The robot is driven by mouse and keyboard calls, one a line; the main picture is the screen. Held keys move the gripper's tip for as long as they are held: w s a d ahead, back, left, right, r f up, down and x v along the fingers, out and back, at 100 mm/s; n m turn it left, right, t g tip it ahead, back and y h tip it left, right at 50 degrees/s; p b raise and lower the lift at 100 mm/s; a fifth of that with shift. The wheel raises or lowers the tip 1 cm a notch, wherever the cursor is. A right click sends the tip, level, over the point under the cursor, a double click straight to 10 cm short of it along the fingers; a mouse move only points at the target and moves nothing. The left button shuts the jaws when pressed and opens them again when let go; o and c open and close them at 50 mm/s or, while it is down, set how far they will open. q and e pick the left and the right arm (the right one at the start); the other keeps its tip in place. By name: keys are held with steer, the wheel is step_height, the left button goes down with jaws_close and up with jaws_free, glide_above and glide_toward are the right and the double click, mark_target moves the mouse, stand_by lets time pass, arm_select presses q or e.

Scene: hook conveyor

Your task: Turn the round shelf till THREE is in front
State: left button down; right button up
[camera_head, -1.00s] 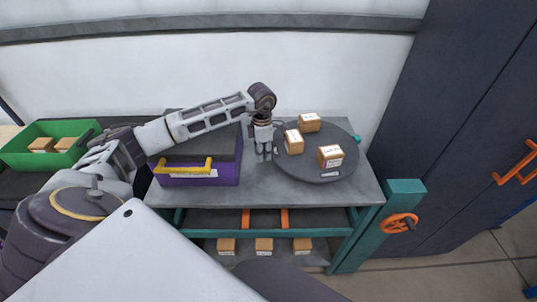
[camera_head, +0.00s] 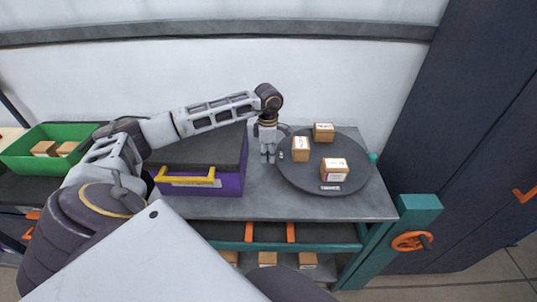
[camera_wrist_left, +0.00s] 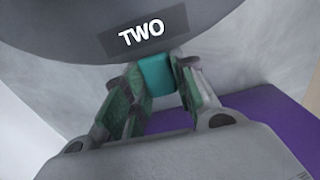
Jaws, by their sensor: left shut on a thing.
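The round shelf (camera_head: 352,182) is a dark grey disc on the grey bench, carrying several small cardboard boxes. A label (camera_head: 331,188) on its front edge looks like THREE, though it is small. In the left wrist view, a label TWO (camera_wrist_left: 145,32) is on the shelf rim just above my fingers. My left gripper (camera_head: 268,157) points down at the shelf's left edge. In the left wrist view it (camera_wrist_left: 160,85) is shut on a teal peg (camera_wrist_left: 157,74) at the rim. Another teal peg (camera_head: 373,157) sticks out at the shelf's right. My right gripper is out of view.
A purple box (camera_head: 230,183) with a yellow handle stands left of the shelf, close to my left gripper. A green bin (camera_head: 20,157) with boxes is far left. A teal post (camera_head: 418,205) with an orange handwheel (camera_head: 410,241) stands front right. Bare bench lies before the shelf.

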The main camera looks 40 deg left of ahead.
arm_select(q)
steer(key=c, duration=1.2)
jaws_free()
steer(key=shift+w+a, duration=0.1)
steer(key=shift+w, duration=0.1)
steer(key=shift+o, duration=0.2)
steer(key=shift+s+r, duration=0.1)
step_height(320, 180, up, 12)
